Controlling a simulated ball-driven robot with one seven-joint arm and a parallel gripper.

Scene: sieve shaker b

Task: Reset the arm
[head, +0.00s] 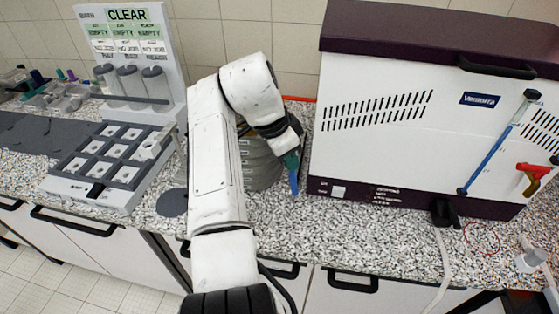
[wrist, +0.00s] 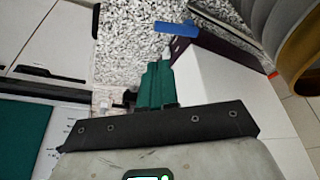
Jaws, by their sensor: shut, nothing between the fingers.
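My arm stands in the middle of the head view, bent over at the top. My gripper (head: 292,170) points down beside the white and purple machine (head: 400,140), above the speckled counter. In the wrist view its teal fingers (wrist: 156,82) are together with nothing between them. A blue piece shows at the finger ends in the head view, and a blue bar (wrist: 177,28) lies beyond the fingers in the wrist view. I cannot tell whether they are the same thing.
A stack of round sieves (head: 263,168) stands behind my arm, partly hidden. A grey compartment tray (head: 75,190) and a CLEAR sign panel (head: 128,16) are at left. A blue-handled tool (head: 495,145) and red piece (head: 533,172) are on the machine's right. The counter (head: 340,225) before the machine is mostly clear.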

